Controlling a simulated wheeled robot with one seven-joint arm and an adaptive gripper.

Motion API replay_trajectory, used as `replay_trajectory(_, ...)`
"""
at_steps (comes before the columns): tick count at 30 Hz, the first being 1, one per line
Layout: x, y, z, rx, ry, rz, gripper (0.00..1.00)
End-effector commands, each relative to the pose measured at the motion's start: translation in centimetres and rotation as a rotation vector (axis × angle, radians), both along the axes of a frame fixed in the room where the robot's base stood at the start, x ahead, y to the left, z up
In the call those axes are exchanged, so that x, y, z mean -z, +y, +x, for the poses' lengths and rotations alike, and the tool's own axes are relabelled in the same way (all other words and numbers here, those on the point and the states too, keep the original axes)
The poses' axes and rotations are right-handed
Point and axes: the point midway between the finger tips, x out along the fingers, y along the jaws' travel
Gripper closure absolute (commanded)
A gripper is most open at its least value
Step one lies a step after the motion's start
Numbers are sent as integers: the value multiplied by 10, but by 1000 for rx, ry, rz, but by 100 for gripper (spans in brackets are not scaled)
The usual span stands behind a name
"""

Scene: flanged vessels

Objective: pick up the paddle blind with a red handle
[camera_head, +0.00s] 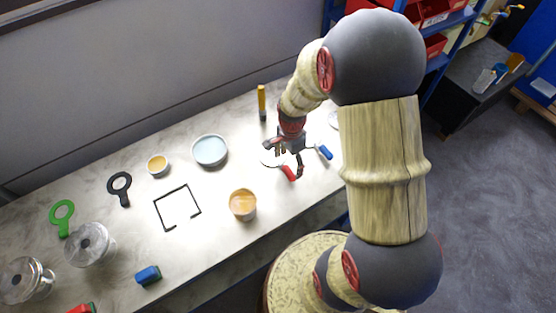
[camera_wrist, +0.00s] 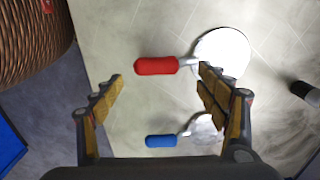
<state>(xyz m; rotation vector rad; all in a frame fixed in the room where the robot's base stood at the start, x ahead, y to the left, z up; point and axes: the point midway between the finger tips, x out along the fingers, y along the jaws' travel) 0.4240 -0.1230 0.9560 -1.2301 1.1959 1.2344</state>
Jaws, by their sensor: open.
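The paddle blind with a red handle lies flat on the bench; its red handle (camera_wrist: 156,66) and pale round disc (camera_wrist: 226,52) show in the wrist view. In the head view its red handle (camera_head: 288,173) shows just below my gripper (camera_head: 288,157), and the arm hides part of the disc. My gripper is open and empty, with its fingers apart in the wrist view (camera_wrist: 160,88). The red handle lies between and beyond the fingertips; the right finger overlaps the disc's lower left edge.
A blue-handled paddle blind (camera_wrist: 162,141) lies beside it, partly behind the right finger. A yellow-handled tool (camera_head: 262,101) stands behind my gripper. An orange-filled cup (camera_head: 243,204), a pale blue dish (camera_head: 209,150) and a black square frame (camera_head: 159,208) sit to the left.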

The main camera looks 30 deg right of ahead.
Motion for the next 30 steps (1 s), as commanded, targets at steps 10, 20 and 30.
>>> replay_trajectory(10, 37, 3, -7, -3, 1, 0, 26)
replay_trajectory(20, 56, 3, -6, -3, -3, -1, 26)
replay_trajectory(30, 55, 3, -6, -3, -3, -1, 42)
